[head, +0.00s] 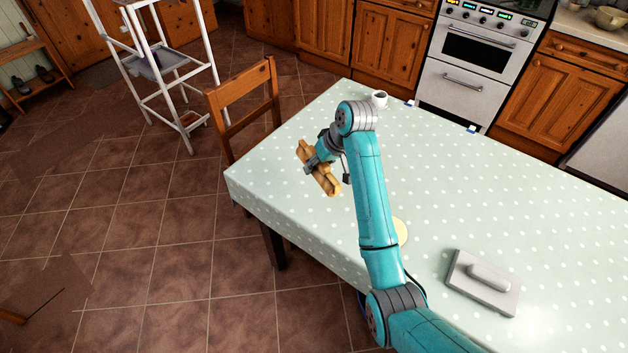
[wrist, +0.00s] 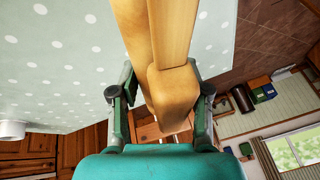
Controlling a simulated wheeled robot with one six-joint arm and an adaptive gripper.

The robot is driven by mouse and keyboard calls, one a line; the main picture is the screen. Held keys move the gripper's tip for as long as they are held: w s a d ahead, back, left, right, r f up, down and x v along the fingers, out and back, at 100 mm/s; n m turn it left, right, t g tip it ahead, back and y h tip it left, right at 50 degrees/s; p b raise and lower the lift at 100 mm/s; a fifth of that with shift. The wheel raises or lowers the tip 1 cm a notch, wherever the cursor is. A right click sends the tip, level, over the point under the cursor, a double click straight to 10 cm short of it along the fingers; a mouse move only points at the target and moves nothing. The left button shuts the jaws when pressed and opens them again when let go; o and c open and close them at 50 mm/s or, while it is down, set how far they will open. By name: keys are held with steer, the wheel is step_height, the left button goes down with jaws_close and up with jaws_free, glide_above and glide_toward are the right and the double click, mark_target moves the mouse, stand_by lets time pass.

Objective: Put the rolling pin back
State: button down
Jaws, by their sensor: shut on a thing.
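The wooden rolling pin (head: 327,181) is in my gripper (head: 321,160), above the left part of the dotted table in the head view. It slants from upper left to lower right. In the wrist view, light brown wood (wrist: 168,85) runs up out of the picture between the two fingers of my gripper (wrist: 162,100). A long piece and a blockier end show side by side there; I cannot tell whether they are one piece. My gripper is shut on the wood. My arm hides part of the table.
The table (head: 540,220) has a pale dotted cloth. On it are a white mug (head: 380,98), a pale round thing (head: 401,232) partly behind my arm, and a grey slab with a handle (head: 483,283). A wooden chair (head: 243,105) stands at its left edge; the oven (head: 475,60) is behind.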

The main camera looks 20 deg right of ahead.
mark_target(313, 186)
steer(key=shift+f, duration=3.35)
steer(key=shift+f, duration=0.1)
steer(key=c, duration=0.5)
jaws_free()
steer(key=shift+c, duration=0.2)
steer(key=v, duration=1.2)
